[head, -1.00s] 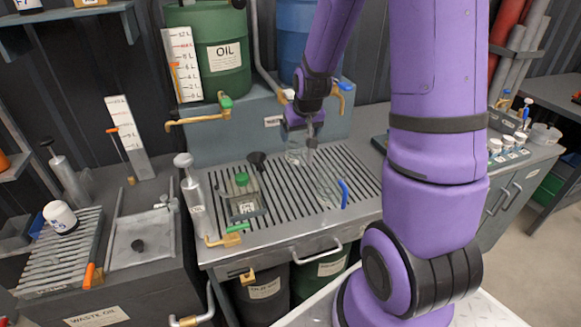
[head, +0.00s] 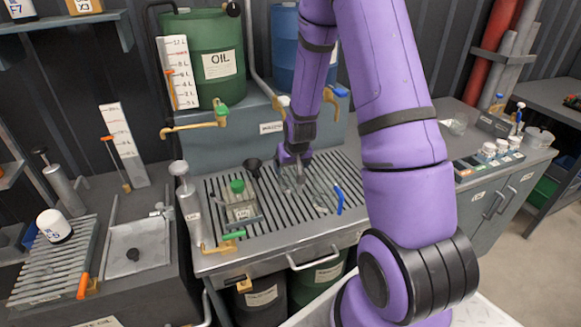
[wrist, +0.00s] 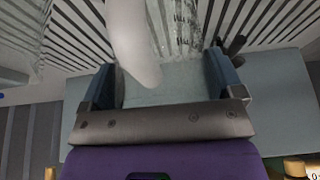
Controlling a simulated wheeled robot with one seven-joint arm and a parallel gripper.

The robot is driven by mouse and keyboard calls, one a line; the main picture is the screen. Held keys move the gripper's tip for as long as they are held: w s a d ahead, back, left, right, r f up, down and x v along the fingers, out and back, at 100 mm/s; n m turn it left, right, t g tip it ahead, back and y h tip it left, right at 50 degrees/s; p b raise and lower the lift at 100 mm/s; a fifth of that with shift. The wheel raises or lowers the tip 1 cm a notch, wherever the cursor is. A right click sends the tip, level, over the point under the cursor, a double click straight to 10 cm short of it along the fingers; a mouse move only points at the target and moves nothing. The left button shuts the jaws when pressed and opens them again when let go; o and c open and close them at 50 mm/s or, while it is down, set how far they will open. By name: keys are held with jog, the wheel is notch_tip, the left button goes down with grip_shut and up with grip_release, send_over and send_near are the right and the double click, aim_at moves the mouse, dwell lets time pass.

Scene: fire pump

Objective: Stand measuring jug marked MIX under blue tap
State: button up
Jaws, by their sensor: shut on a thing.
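A clear measuring jug (wrist: 185,35) with dark printed marks is between my fingers in the wrist view; I cannot read the whole marking. In the head view my gripper (head: 293,160) is shut on it, low over the slotted grate (head: 262,225). The jug's body is faint there, and I cannot tell whether its base touches the grate. The blue tap (head: 340,92), with a blue lever, is on the ledge below the blue drum (head: 284,45), behind and right of my gripper. My arm hides part of that area.
Another clear vessel (head: 324,198) with a blue handle stands close right of my gripper. A tank with a green cap (head: 237,187), a metal pump can (head: 188,205) and a dark funnel (head: 253,165) are to the left.

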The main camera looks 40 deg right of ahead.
jog(key=shift+w+d+f, duration=0.1)
jog(key=shift+w+f, duration=0.2)
jog(key=shift+f, duration=0.3)
jog(key=shift+f, duration=0.2)
jog(key=o, duration=0.7)
jog(key=shift+o, duration=0.2)
jog(key=shift+r, duration=0.15)
